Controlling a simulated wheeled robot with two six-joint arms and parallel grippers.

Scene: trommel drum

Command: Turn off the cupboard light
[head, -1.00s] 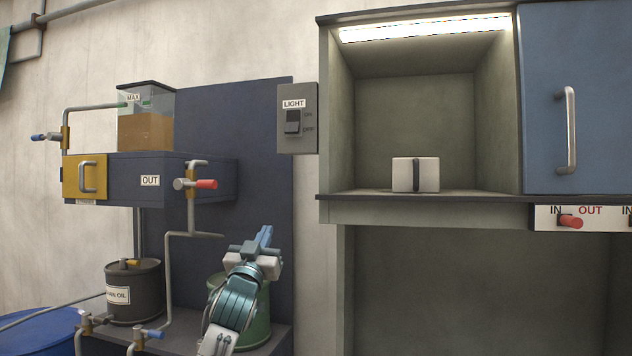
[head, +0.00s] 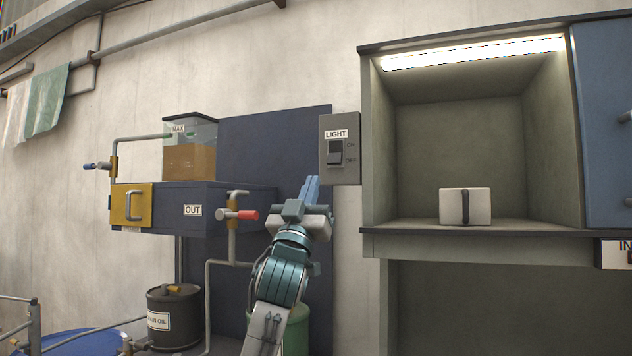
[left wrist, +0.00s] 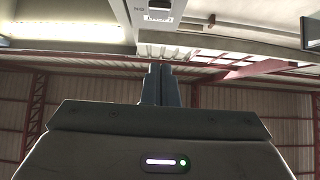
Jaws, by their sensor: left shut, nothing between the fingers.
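The light switch plate (head: 340,175) is grey, on the wall left of the cupboard, with a LIGHT label and ON and OFF marks. Its dark rocker (head: 335,152) sits below the label; I cannot tell its tilt. The lamp strip (head: 475,52) at the cupboard's top glows white. My left gripper (head: 311,183) is shut and empty, pointing up just below and left of the plate, apparently apart from it. In the left wrist view, the shut fingers (left wrist: 160,84) point toward the plate (left wrist: 150,6) at the top edge. My right gripper is out of view.
The open cupboard (head: 460,130) holds a pale box (head: 465,206) with a dark handle. A dark blue unit (head: 225,197) with pipes and a red-ended valve (head: 247,215) stands left of my arm. A blue door (head: 605,120) is at right.

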